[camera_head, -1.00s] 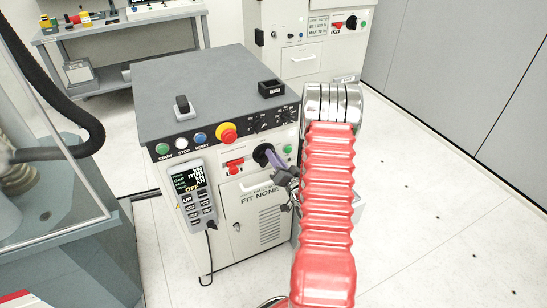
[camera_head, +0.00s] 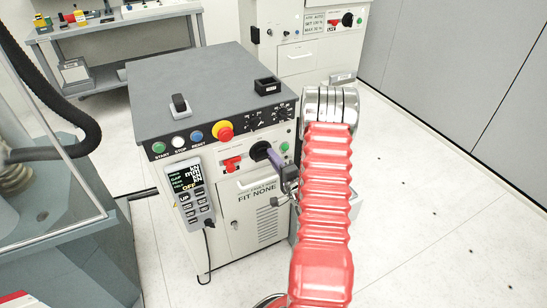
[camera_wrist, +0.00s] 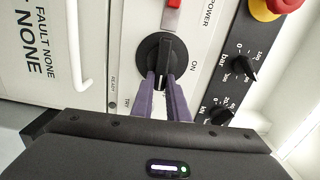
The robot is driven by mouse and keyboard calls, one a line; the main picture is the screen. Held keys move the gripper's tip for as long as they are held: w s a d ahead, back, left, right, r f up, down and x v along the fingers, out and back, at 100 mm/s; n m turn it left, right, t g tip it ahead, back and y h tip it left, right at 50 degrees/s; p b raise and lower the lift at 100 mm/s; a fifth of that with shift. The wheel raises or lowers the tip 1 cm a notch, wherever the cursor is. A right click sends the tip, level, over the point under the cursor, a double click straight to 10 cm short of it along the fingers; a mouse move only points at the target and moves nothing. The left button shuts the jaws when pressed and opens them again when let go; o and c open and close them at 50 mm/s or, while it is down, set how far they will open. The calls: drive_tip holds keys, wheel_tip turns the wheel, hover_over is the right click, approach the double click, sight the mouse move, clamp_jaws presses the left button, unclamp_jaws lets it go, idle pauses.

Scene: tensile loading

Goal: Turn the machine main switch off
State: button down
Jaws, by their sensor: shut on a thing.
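The main switch is a black rotary knob (camera_head: 259,150) on the upper front of the white machine cabinet. In the wrist view the knob (camera_wrist: 150,50) is large, with an ON label (camera_wrist: 193,67) to its right. My gripper (camera_head: 274,158) reaches it from the right. In the wrist view the purple fingers of my gripper (camera_wrist: 162,84) lie on either side of the knob's handle and are shut on it. The handle's lower end shows between the fingers. Part of the dial near the fingers is hidden.
A red emergency button (camera_head: 224,131) and small black knobs (camera_wrist: 240,66) sit close by. A red switch (camera_head: 232,163) is left of the main switch. A pendant (camera_head: 193,192) hangs on the cabinet front. Open floor (camera_head: 430,210) lies to the right.

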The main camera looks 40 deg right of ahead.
drive_tip(key=shift+s+d+f+m, duration=0.15)
drive_tip(key=shift+d+f+m, duration=0.1)
drive_tip(key=shift+m, duration=0.25)
drive_tip(key=c, duration=2)
unclamp_jaws()
drive_tip(key=shift+o, duration=1.4)
drive_tip(key=shift+a+r, duration=0.1)
drive_tip(key=v, duration=1.3)
drive_tip(key=shift+s+a, duration=0.2)
drive_tip(key=shift+s, duration=0.1)
